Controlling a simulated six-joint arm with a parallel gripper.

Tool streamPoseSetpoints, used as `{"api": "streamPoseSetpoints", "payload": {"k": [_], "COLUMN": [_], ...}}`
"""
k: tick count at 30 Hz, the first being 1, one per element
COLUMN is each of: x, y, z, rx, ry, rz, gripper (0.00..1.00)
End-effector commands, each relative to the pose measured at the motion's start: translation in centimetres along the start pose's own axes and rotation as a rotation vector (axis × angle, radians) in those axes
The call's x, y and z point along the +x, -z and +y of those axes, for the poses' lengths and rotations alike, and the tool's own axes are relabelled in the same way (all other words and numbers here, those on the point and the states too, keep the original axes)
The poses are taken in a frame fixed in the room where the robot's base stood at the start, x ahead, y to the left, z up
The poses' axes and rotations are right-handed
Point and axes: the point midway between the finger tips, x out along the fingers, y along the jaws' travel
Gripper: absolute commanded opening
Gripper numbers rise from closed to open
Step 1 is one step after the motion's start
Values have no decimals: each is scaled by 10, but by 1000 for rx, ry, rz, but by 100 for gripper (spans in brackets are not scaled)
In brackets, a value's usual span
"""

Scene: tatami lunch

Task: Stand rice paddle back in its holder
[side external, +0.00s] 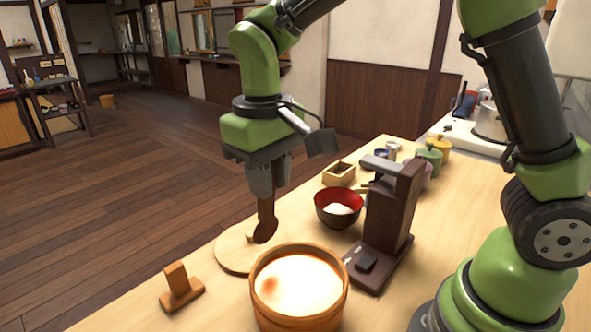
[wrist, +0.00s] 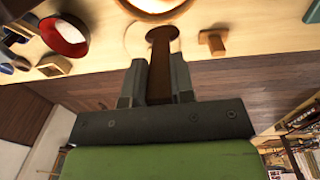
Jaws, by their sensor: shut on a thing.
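My gripper (side external: 267,185) points down and is shut on the dark brown rice paddle (side external: 265,229). The paddle hangs roughly upright, wide end low, over the pale round wooden board (side external: 228,262); I cannot tell if it touches the board. The wrist view shows the paddle (wrist: 160,62) between both fingers. A small wooden stand (side external: 178,285), an upright block on a flat base, is at the table's front left, apart from the paddle. It looks like the holder, though no slot shows clearly. It also shows in the wrist view (wrist: 213,42).
A wooden rice tub (side external: 268,314) stands close in front of the board. A tall dark brown stand (side external: 385,220) and a red-black bowl (side external: 324,211) are to the right. A small wooden box (side external: 338,176) and several lidded pots are behind. Table between board and small stand is clear.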

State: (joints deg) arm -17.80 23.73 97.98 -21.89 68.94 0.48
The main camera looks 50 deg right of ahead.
Motion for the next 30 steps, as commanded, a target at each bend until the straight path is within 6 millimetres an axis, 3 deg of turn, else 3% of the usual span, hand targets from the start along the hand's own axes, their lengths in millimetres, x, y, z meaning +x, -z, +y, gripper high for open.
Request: {"api": "streamPoseSetpoints", "payload": {"k": [1,6,12,20,30], "x": [-4,-15,-23,-19,12], "y": [-6,-37,-70,-81,-81], "z": [-27,-96,-141,-152,-152], "rx": [-16,-12,-8,-3,-2], "ry": [9,30,42,42,41], "rz": [0,-21,-41,-49,-50], "gripper": [0,0,0,0,0]}}
